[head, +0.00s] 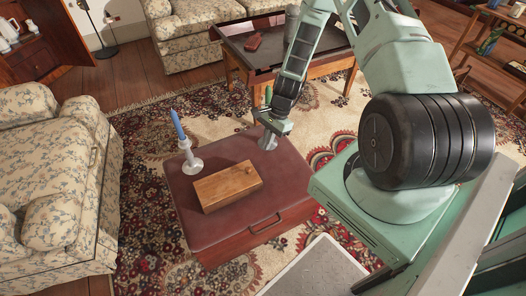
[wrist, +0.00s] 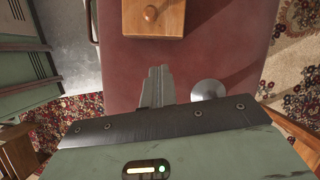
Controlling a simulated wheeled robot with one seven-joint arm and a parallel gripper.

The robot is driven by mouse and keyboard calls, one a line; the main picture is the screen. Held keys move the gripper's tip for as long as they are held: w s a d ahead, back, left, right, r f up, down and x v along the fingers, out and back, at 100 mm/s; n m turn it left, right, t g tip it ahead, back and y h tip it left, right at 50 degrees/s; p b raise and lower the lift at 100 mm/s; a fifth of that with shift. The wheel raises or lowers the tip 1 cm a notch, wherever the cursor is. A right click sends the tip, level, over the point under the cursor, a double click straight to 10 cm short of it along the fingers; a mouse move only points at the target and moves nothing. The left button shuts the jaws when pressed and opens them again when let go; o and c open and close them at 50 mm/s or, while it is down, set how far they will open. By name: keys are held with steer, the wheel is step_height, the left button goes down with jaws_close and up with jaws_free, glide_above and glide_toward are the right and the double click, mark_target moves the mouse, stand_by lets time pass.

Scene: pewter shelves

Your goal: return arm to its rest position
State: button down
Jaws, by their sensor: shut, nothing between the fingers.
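My gripper (head: 290,127) is low over the right back part of a dark red ottoman (head: 210,229). In the wrist view its fingers (wrist: 158,75) are together, with nothing between them, above the red top (wrist: 117,70).
A wooden box (head: 228,187) with a knob and a white candlestick (head: 192,163) with a blue candle (head: 178,124) stand on the ottoman. A dark-topped table (head: 262,54) is behind my arm. A floral armchair (head: 45,160) is left. Patterned rug (head: 140,215) lies around.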

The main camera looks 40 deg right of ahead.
steer(key=shift+v, duration=2.25)
steer(key=s+a+r+n+h, duration=0.1)
steer(key=s+a+r+n, duration=0.2)
steer(key=a+r+n, duration=0.7)
steer(key=s+a+r+n+h, duration=0.1)
steer(key=s+a+r+n, duration=0.3)
steer(key=a+r, duration=0.85)
steer(key=s+a+r+n+h+p, duration=0.1)
steer(key=s+a+r+n, duration=0.25)
steer(key=s+n, duration=0.3)
steer(key=s+a+r+n+h, duration=0.1)
steer(key=s+a+r+n, duration=0.2)
steer(key=s+r+n, duration=0.35)
step_height(320, 180, up, 11)
steer(key=m+p, duration=0.1)
steer(key=p, duration=1.2)
steer(key=shift+s+d+m, duration=0.2)
steer(key=shift+s+m, duration=0.2)
steer(key=shift+s, duration=0.05)
